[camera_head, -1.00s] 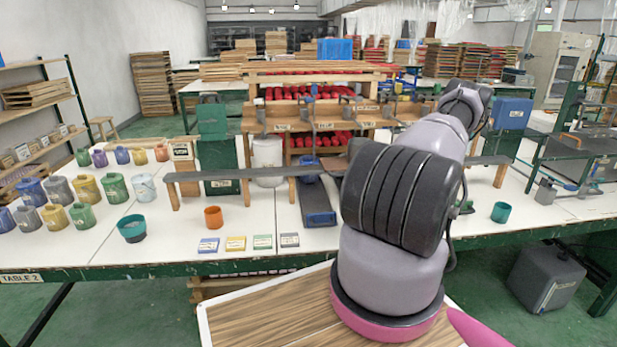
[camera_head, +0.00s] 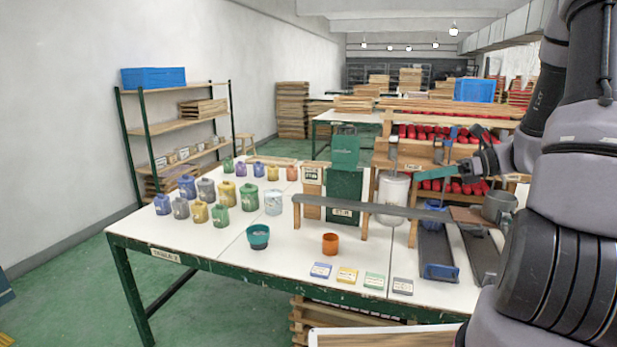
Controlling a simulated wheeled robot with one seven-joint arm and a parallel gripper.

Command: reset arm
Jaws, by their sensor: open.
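My arm fills the right side of the head view, its grey and black links bent up and over the table. My gripper (camera_head: 438,157) appears small at the far end of the arm, pointing left above the right part of the table. Its fingers look apart, with nothing seen between them. It is in front of the red rolls on the rear shelf, near the white canister (camera_head: 392,191). Its exact height above the table cannot be told.
The white table (camera_head: 190,243) holds several paint jars at left, a teal bowl (camera_head: 258,237), an orange cup (camera_head: 330,244) and several small labelled cards. A grey rail (camera_head: 345,208) crosses it below my gripper. A shelf rack (camera_head: 165,127) stands left; green floor is open there.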

